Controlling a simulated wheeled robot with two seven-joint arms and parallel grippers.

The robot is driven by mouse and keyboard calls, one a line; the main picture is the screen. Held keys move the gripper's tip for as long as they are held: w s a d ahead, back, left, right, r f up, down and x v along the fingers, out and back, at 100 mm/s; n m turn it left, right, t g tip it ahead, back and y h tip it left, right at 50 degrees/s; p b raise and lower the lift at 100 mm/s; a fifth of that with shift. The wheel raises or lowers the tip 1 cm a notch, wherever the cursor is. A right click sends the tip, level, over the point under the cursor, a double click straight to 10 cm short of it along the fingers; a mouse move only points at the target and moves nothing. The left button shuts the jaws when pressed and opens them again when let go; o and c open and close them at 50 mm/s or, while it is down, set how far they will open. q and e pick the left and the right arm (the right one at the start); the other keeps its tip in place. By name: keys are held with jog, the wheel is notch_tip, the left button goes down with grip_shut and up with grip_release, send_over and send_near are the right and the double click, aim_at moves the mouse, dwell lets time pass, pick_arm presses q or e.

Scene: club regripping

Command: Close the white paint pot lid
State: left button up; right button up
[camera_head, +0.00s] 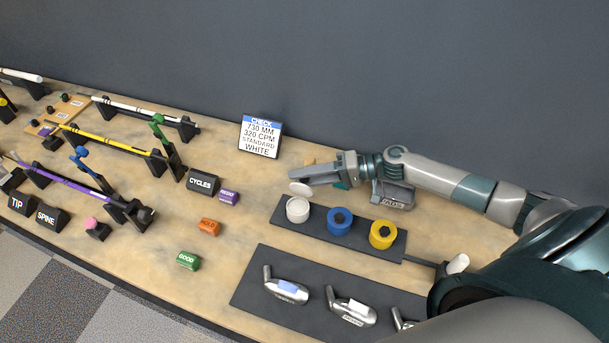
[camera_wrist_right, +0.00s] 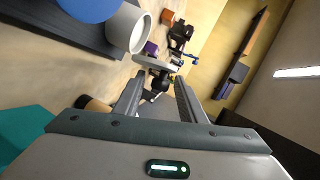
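The white paint pot (camera_head: 297,209) stands uncovered at the left end of a dark tray (camera_head: 362,245); its open mouth shows in the right wrist view (camera_wrist_right: 128,30). My right gripper (camera_head: 297,177) is just above and behind the pot. It is shut on the white lid (camera_head: 300,189), which hangs at the fingertips, apart from the pot. In the right wrist view the lid (camera_wrist_right: 155,63) is nearly edge-on, with its dark knob between the fingers. My left gripper is not in view.
A blue pot (camera_head: 340,221) and a yellow pot (camera_head: 383,234) stand to the right on the same tray. Club heads lie on a dark mat (camera_head: 250,292) in front. A check sign (camera_head: 260,136) stands behind left. Clubs on stands fill the left.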

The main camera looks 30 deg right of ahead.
grip_shut()
